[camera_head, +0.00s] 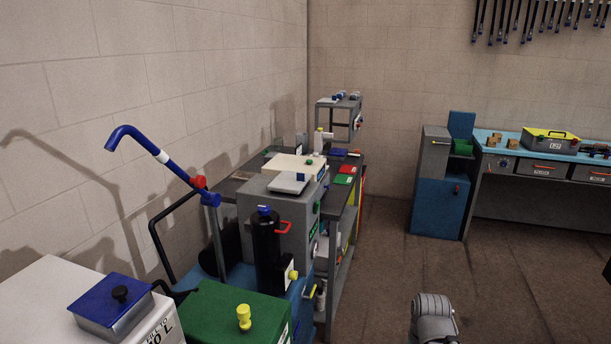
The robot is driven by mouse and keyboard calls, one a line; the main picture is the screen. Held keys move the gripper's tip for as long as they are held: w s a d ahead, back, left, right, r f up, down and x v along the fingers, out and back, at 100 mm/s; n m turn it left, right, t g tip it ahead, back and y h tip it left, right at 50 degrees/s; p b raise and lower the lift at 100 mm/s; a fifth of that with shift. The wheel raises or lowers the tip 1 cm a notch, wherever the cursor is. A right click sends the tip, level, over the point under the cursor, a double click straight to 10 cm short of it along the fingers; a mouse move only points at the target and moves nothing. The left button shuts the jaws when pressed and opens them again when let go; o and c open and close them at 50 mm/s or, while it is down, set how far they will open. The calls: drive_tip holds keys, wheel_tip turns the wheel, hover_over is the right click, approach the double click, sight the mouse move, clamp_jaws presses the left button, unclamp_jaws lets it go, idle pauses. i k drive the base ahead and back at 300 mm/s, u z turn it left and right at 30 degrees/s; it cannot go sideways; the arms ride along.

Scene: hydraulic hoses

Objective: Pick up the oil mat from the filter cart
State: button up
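The filter cart (300,288) appears to be the blue-based cart at the lower middle left, with a black handle. My gripper is not in view. A grey rounded part at the bottom right of centre seems to be a link of my own arm.
A green box (215,316) with a yellow knob and a white container (45,300) with a blue lid stand in front. A cluttered bench (345,225) runs behind the cart. A blue-topped workbench (500,150) stands at right. Brown floor (390,260) between them is open.

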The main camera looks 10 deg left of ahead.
sight(288, 181)
drive_tip(key=z, duration=0.05)
drive_tip(key=i, duration=0.95)
drive_tip(key=u, duration=0.05)
